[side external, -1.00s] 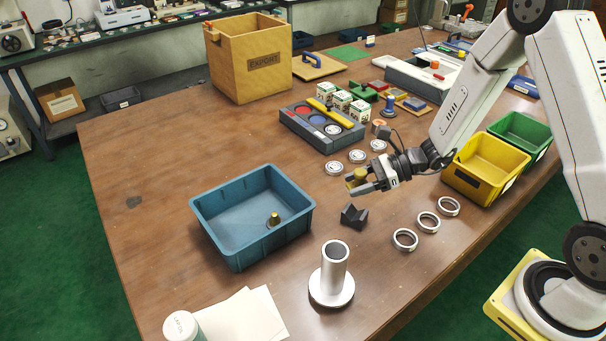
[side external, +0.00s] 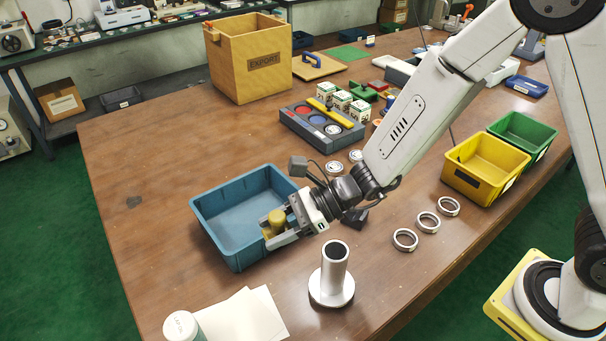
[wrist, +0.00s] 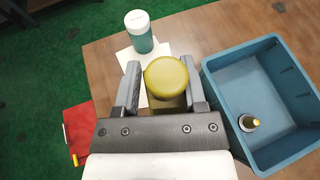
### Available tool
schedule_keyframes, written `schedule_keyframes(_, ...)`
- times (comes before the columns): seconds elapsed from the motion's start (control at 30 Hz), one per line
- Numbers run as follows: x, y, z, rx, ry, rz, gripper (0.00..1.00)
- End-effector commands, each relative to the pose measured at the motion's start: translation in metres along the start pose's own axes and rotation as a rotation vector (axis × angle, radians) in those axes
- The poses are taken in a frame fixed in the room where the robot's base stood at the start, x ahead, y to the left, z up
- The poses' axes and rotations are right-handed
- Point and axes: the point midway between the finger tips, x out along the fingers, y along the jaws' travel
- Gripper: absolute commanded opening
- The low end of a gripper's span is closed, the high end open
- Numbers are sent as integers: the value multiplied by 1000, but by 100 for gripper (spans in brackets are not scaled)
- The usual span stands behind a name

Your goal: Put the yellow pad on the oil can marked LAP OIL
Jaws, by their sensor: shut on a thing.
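The yellow pad (side external: 276,220) is held between the fingers of my gripper (side external: 280,232), beside the right wall of the blue bin in the side view. In the wrist view the pad's round yellow top (wrist: 168,75) shows between the two fingers. A can with a white lid and teal body (wrist: 141,32) stands on the table, ahead of my gripper in the wrist view. In the side view only its upper part (side external: 182,326) shows at the bottom left edge. Lettering on its lid is too small to read surely.
The blue bin (side external: 215,225) holds a small dark piece with a yellow top (wrist: 249,123). White paper sheets (side external: 245,315) lie beside the can. A metal post on a round base (side external: 333,275), a dark block (side external: 357,217) and several rings (side external: 405,240) stand right of my gripper.

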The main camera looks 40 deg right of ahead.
Motion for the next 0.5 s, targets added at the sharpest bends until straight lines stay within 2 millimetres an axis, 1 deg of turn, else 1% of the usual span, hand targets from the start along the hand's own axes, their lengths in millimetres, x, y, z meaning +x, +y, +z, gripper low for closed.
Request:
schedule_keyframes(0.03, 8, 11, 8, -10, -2, 14, 0)
schedule_keyframes(0.2, 27, 42, 28, -31, -6, 45, 0)
schedule_keyframes(0.4, 44, 80, 49, -53, -10, 79, 0)
schedule_keyframes(0.5, 50, 96, 57, -62, -11, 92, 0)
